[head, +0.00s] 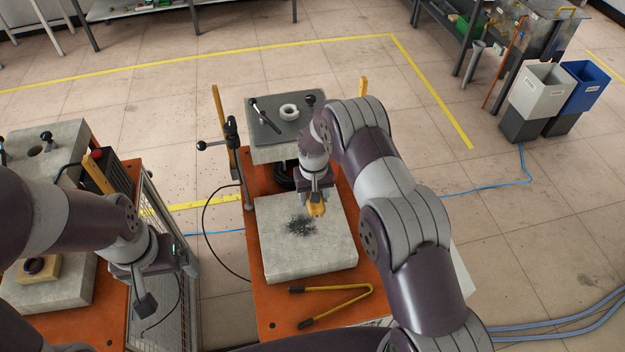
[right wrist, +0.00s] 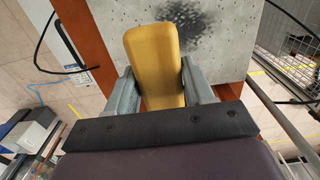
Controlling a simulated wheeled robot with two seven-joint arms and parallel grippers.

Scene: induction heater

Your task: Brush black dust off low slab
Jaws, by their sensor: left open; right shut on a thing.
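The low slab (head: 330,245) is a pale grey stone block on an orange bench in the head view. Black dust (head: 298,227) lies as a dark speckled patch near its middle; it also shows in the right wrist view (right wrist: 190,25). My right gripper (head: 316,196) is shut on a yellow brush (head: 316,210), whose yellow body (right wrist: 155,65) fills the jaws in the wrist view. The brush is at the dust's upper right edge; its bristles are hidden and I cannot tell whether it touches. My left gripper (head: 146,304) is open and empty, left of the orange bench.
Yellow-and-black tongs (head: 335,303) lie in front of the slab. Behind it stands a higher block with a dark plate (head: 285,128), a white ring (head: 289,112) and a black-handled tool. Another orange bench (head: 110,315) is at left. Grey and blue bins stand far right.

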